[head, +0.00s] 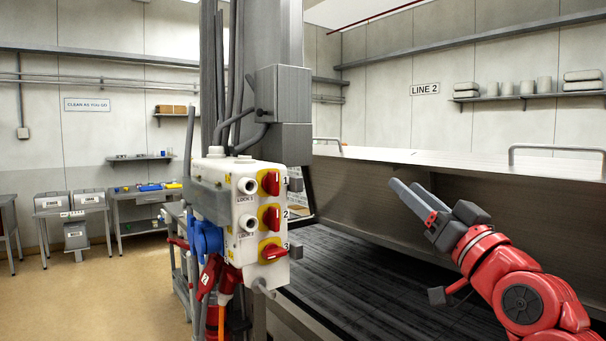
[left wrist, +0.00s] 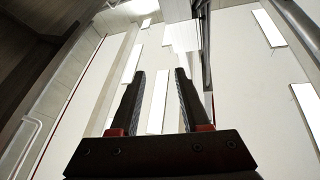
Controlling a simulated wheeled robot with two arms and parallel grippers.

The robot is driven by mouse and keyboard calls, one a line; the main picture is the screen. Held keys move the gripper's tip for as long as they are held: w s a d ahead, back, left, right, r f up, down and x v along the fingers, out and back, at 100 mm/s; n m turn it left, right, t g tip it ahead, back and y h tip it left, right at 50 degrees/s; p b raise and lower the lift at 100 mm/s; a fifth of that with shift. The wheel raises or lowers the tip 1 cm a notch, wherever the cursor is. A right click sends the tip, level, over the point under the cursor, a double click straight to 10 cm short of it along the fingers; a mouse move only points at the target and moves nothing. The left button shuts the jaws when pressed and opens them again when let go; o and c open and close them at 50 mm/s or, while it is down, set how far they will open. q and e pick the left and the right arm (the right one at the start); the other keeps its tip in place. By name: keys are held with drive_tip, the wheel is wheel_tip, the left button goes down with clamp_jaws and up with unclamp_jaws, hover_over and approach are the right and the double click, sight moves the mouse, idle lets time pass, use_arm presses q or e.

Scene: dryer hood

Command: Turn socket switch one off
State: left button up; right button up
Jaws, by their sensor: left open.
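A white switch box (head: 240,225) hangs on the grey column in the head view. Its right part carries red rotary switches on yellow plates, numbered 1, 2 and 3 from top to bottom. Switch one (head: 270,182) is the top one. Its red handle looks close to upright, like that of switch 2 (head: 270,217); the handle of switch 3 (head: 272,252) looks closer to level. My left gripper (head: 402,185) is to the right of the box, well apart from it. It is open and empty, and its spread fingers show in the left wrist view (left wrist: 158,75). My right gripper is out of view.
A grey column (head: 280,90) with cables stands above and behind the box. Blue and red plugs (head: 208,273) hang below it. A metal hood with a rail (head: 555,148) and a dark ribbed bed (head: 345,285) lie to the right. Open air separates box and gripper.

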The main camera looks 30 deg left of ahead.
sight(277, 182)
use_arm(q)
drive_tip(key=s+a+n+g+h+p, duration=0.1)
drive_tip(key=s+a+n+g, duration=0.55)
drive_tip(key=s, duration=0.45)
drive_tip(key=shift+g, duration=0.25)
drive_tip(key=p+x, duration=0.2)
drive_tip(key=x, duration=0.3)
drive_tip(key=p+x, duration=0.2)
drive_tip(key=x, duration=0.4)
drive_tip(key=p+x, duration=0.2)
drive_tip(key=x, duration=0.3)
drive_tip(key=shift+w+a+r+p, duration=0.25)
drive_tip(key=shift+r+p, duration=0.05)
drive_tip(key=shift+w+a+f, duration=0.1)
drive_tip(key=shift+w+a, duration=0.05)
drive_tip(key=shift+a, duration=0.25)
clamp_jaws()
